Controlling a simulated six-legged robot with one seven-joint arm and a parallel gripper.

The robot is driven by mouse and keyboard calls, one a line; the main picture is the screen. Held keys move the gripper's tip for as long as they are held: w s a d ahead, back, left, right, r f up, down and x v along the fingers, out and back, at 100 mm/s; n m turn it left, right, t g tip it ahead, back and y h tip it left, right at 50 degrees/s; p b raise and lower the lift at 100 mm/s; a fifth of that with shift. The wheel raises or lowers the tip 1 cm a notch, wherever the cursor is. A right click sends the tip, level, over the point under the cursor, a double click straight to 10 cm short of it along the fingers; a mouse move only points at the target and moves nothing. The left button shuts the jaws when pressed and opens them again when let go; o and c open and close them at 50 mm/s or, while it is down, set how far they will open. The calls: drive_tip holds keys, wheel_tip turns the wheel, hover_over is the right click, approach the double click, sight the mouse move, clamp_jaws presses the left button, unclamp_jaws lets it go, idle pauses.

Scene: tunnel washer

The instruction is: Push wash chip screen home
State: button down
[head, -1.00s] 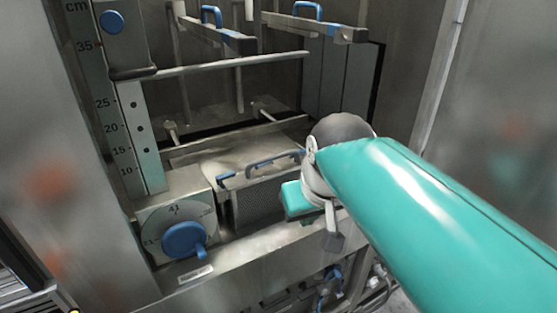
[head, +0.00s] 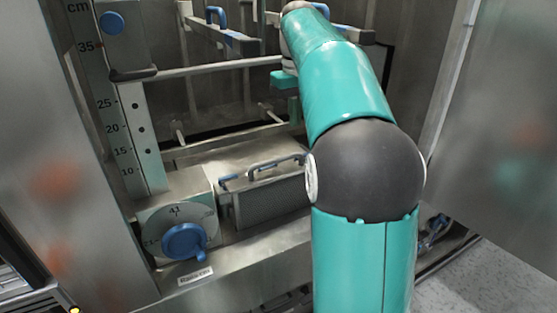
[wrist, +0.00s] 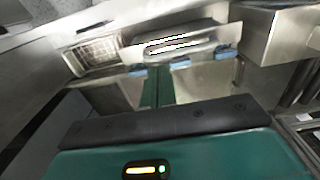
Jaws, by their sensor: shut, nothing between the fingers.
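The chip screen (head: 268,203) is a box with a dark mesh front and a bar handle (head: 262,170) with blue ends along its top. It sits low in the washer recess, right of the blue dial knob. My arm partly hides its right end. My gripper (head: 294,112) is raised above the screen in the picture, apart from it, with its fingers pointing down. In the wrist view, the green fingers (wrist: 149,88) are together and empty. A bar handle (wrist: 180,43) shows beyond them, but I cannot tell for certain that it is the screen's.
The blue dial knob (head: 184,241) stands left of the screen, below the centimetre scale (head: 138,140). A horizontal rail (head: 205,67) crosses the recess. Blue-handled bars (head: 230,38) hang above. A metal ledge (head: 240,257) runs along the front.

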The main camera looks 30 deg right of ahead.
hover_over(293, 215)
drive_tip(key=f, duration=1.4)
drive_tip(key=shift+w, duration=0.25)
wheel_tip(293, 215, down, 15)
drive_tip(key=shift+r, duration=0.1)
drive_tip(key=shift+s+f, duration=0.15)
drive_tip(key=shift+f, duration=0.45)
